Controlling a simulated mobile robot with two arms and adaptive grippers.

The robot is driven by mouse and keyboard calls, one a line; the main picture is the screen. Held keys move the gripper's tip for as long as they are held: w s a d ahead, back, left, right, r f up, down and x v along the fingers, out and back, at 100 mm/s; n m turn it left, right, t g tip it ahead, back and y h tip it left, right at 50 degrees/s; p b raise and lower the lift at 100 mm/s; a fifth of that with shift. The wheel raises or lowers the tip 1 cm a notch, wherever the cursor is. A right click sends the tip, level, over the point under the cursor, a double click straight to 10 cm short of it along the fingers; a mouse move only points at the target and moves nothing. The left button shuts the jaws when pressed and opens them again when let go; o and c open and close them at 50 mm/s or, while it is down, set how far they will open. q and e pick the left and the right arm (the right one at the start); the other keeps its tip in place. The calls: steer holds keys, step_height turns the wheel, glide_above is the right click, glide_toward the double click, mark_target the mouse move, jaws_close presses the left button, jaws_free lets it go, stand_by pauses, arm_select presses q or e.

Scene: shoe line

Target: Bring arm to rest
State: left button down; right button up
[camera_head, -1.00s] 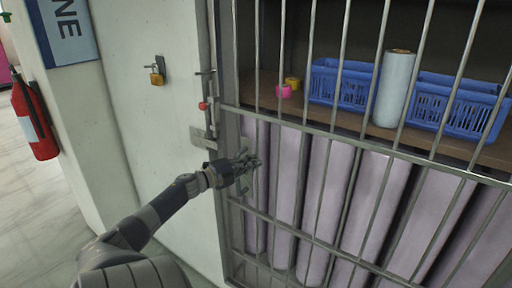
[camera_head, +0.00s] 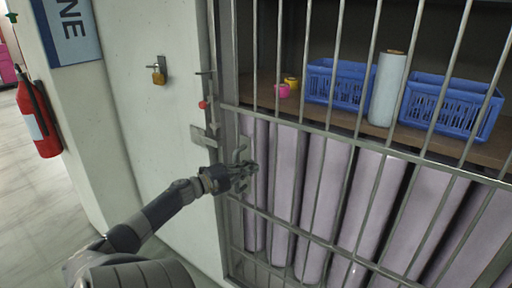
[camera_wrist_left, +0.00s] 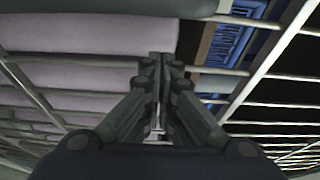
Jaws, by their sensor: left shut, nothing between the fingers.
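My left arm (camera_head: 160,210) reaches from the lower left to the barred gate (camera_head: 345,138). My left gripper (camera_head: 250,169) is at the gate's left edge, by the metal handle (camera_head: 241,152) and below the latch plate (camera_head: 203,137). In the left wrist view the fingers (camera_wrist_left: 161,62) are closed together with nothing between them, and the bars lie beyond. Whether the fingers touch the handle or the bars I cannot tell. My right gripper is in neither view.
Behind the bars, a shelf holds blue crates (camera_head: 338,84), a pale roll (camera_head: 388,90) and small pink (camera_head: 282,90) and yellow cups. Pale lilac rolls (camera_head: 322,180) stand below. A padlock (camera_head: 158,75) hangs on the wall. A fire extinguisher (camera_head: 38,118) is at left.

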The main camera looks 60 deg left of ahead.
arm_select(q)
steer(key=s, duration=0.5)
steer(key=shift+s, duration=0.35)
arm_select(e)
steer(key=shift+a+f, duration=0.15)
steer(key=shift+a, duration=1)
arm_select(q)
steer(key=shift+f, duration=0.1)
